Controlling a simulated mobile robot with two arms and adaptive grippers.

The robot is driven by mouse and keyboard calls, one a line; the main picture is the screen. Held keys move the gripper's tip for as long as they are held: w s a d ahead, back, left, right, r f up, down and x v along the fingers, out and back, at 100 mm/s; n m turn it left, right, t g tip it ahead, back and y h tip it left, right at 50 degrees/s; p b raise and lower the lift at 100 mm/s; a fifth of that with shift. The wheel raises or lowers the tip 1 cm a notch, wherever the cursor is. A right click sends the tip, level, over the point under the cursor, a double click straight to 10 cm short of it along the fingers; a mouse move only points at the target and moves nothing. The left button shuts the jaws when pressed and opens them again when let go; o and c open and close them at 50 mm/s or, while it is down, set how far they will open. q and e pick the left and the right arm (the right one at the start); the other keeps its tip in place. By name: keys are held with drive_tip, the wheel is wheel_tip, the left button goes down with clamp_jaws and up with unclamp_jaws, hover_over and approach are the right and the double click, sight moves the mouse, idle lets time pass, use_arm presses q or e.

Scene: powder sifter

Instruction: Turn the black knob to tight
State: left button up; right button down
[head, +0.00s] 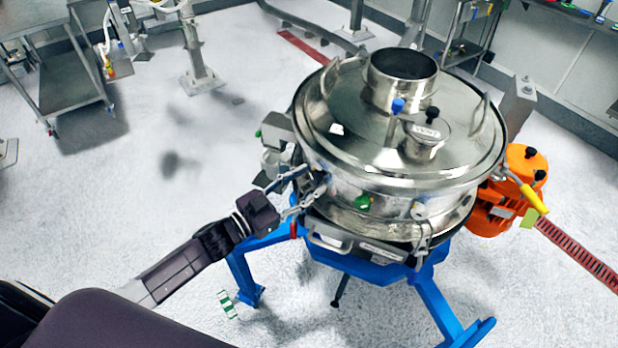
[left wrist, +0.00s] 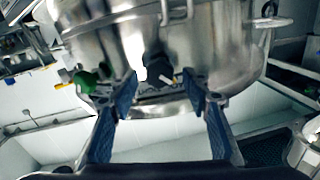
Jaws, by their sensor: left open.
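The powder sifter (head: 330,160) is a large round steel vessel with a domed lid. My left gripper (head: 308,192) is open at the sifter's lower left side wall. In the left wrist view, a black knob (left wrist: 158,68) on the steel wall shows between and just beyond the two blue-padded fingertips of my left gripper (left wrist: 162,86). The fingers stand on either side of it with gaps, and I see no grip on it. In the head view this knob is mostly hidden by the fingers. My right gripper is not in view.
A green knob (head: 363,202) sits on the same wall, to the right of my left gripper; it also shows in the left wrist view (left wrist: 85,80). Blue legs (head: 242,275) carry the sifter. An orange motor (head: 527,160) stands at the right.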

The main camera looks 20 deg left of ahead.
use_arm(q)
drive_tip(key=shift+w+d, duration=0.2)
drive_tip(key=shift+w, duration=0.1)
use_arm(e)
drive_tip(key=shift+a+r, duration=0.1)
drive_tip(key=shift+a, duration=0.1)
use_arm(q)
drive_tip(key=shift+c, duration=0.4)
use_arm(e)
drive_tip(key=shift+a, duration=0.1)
use_arm(q)
drive_tip(key=c, duration=1.1)
